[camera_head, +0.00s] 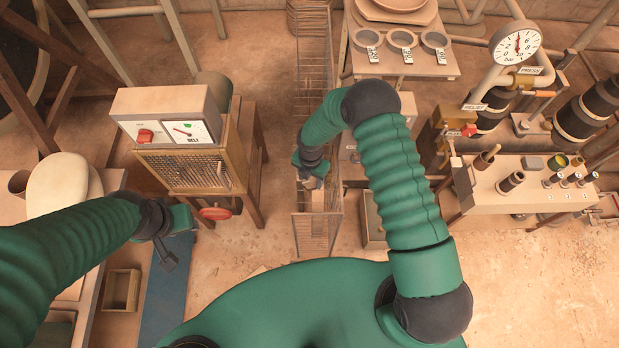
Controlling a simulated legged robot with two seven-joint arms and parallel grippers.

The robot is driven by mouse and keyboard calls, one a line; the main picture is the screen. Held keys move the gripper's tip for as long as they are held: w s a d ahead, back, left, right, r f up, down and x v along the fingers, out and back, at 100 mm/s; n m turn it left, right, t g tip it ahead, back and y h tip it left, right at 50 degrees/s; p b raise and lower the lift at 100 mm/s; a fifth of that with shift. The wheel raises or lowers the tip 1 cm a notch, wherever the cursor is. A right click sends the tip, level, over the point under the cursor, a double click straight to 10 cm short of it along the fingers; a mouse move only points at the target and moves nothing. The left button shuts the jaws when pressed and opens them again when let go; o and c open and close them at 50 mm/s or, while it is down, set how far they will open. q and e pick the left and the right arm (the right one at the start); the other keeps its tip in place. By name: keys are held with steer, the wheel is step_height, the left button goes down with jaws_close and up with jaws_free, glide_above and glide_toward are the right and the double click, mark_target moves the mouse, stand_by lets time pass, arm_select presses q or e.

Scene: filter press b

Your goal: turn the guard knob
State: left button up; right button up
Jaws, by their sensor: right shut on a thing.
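A tall wire mesh guard (313,232) stands in the middle of the view. My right arm reaches over and down to it. My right gripper (311,182) is at the guard's middle, shut on the guard knob, which the jaws and wrist hide almost wholly. A small pale part shows by the fingertips, too small to make out. My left gripper (168,256) hangs at the left above a blue mat, apart from the guard. Its fingers are small and dark, and I cannot tell whether they are open.
A belt control box (160,112) with a red switch and dial stands left of the guard, with a red handwheel (216,212) below. A shelf with several labelled rings (402,38) is behind. A valve bench (530,198) and pressure gauge (516,43) stand right. Floor shows between.

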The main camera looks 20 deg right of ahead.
steer(key=shift+s+a, duration=0.1)
steer(key=shift+m, duration=0.3)
steer(key=m+b, duration=0.1)
steer(key=m, duration=0.2)
steer(key=shift+a+m, duration=0.1)
steer(key=shift+m, duration=0.2)
steer(key=m+b, duration=0.1)
steer(key=m, duration=0.4)
steer(key=shift+b, duration=0.3)
steer(key=m+b, duration=0.1)
steer(key=m, duration=0.4)
steer(key=shift+m, duration=0.4)
steer(key=m, duration=0.3)
steer(key=shift+r, duration=0.1)
steer(key=shift+m, duration=0.6)
steer(key=shift+w+r, duration=0.1)
steer(key=shift+w, duration=0.15)
